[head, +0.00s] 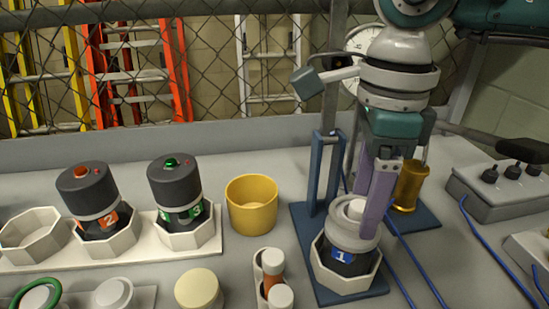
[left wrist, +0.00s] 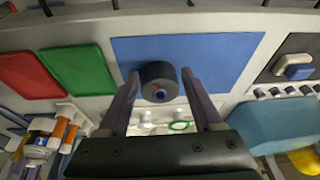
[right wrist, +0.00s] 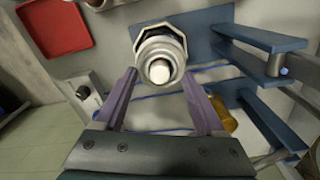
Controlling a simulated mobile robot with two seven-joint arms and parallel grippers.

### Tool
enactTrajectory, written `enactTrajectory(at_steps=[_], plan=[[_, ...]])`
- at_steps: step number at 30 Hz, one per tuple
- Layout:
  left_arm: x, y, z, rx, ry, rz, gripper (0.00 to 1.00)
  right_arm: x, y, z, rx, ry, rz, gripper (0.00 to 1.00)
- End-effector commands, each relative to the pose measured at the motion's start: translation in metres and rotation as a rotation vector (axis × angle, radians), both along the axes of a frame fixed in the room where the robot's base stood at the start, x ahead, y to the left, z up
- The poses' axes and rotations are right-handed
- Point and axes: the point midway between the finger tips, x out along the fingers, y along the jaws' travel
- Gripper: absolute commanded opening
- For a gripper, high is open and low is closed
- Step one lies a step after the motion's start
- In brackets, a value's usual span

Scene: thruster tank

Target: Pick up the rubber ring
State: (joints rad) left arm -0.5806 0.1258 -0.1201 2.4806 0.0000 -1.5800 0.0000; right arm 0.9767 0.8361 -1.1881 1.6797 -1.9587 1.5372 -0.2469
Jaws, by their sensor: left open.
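The rubber ring, which I take to be the green ring (head: 35,292), lies around a white round piece at the lower left edge in the head view, partly cut off. A green ring (left wrist: 181,126) also shows in the left wrist view, below a dark canister (left wrist: 160,84). My left gripper (left wrist: 160,75) is open and empty, its fingertips either side of that canister's image. My right gripper (right wrist: 159,72) is open, with its fingers beside the silver top of the blue canister marked 1 (head: 345,258). Contact with it cannot be told.
Canisters marked 2 (head: 88,198) and green-labelled (head: 177,198) stand in octagonal holders left of a yellow cup (head: 251,204). A brass-coloured cup (head: 410,187) stands behind my right gripper. Blue cables cross the table at right, beside a control box (head: 497,188).

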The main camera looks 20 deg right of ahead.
Motion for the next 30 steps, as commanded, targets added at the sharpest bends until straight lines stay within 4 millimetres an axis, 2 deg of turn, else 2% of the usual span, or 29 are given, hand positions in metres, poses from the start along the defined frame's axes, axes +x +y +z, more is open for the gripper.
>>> enactTrajectory(at_steps=[2,13,23,26,30], plan=[[0.0,0.0,0.0,0.0,0.0,0.0,0.67,0.0,0.0,0.0,0.0,0.0,0.0,0.62],[0.0,-0.001,0.0,-0.003,0.0,0.002,0.67,0.0,0.0,0.0,0.0,0.0,0.0,0.2],[0.0,-0.003,0.004,-0.011,0.001,0.007,0.67,0.001,-0.001,0.006,-0.001,-0.001,-0.001,0.19],[0.0,-0.003,0.011,-0.011,0.001,0.007,0.67,0.002,-0.002,0.016,-0.001,-0.001,-0.003,0.19],[0.0,-0.003,0.031,-0.011,0.001,0.007,0.67,0.005,-0.006,0.043,0.0,-0.002,-0.007,0.19]])
